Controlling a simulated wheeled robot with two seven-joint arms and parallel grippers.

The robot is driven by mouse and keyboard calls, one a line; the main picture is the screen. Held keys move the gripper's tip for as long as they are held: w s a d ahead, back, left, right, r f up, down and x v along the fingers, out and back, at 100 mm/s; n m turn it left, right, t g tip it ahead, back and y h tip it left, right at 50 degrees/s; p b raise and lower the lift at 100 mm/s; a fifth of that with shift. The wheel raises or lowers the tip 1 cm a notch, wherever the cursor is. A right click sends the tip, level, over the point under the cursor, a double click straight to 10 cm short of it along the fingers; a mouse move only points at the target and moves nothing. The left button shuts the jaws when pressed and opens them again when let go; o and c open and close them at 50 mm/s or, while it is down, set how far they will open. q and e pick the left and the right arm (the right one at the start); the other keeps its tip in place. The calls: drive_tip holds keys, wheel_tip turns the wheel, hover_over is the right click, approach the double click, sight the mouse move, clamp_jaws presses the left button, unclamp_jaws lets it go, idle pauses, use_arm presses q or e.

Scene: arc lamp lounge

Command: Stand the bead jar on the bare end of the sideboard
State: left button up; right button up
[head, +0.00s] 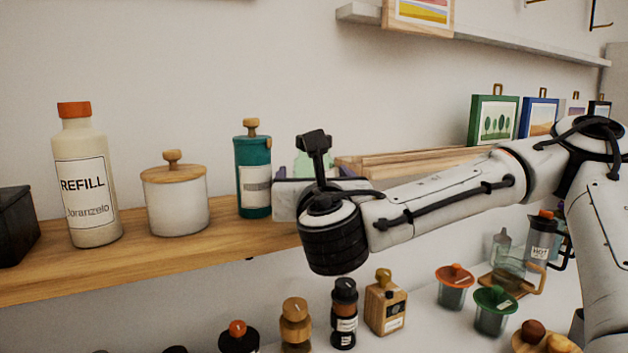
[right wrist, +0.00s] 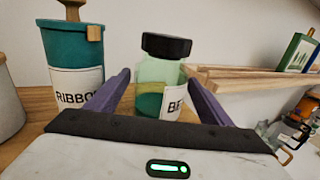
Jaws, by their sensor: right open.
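The bead jar (right wrist: 163,72) is pale green glass with a black lid and a white label reading "BE". It stands upright between the open purple fingers of my right gripper (right wrist: 160,90) in the right wrist view; whether they touch it is unclear. In the head view, my right gripper (head: 318,190) hides most of the jar, with only some pale green (head: 303,168) showing. The jar's base is hidden. A wooden top (head: 150,258) runs along the wall; I cannot tell whether it is the sideboard. My left gripper is out of view.
A teal ribbon canister (head: 253,170) stands close left of the jar, also in the right wrist view (right wrist: 75,60). A white pot (head: 175,200) and a refill bottle (head: 88,185) stand further left. A wooden tray (head: 400,162) lies to the right. Several bottles crowd the lower white surface (head: 420,325).

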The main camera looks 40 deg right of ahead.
drive_tip(key=c, duration=1.3)
drive_tip(key=shift+r, duration=0.1)
drive_tip(key=shift+c, duration=0.8)
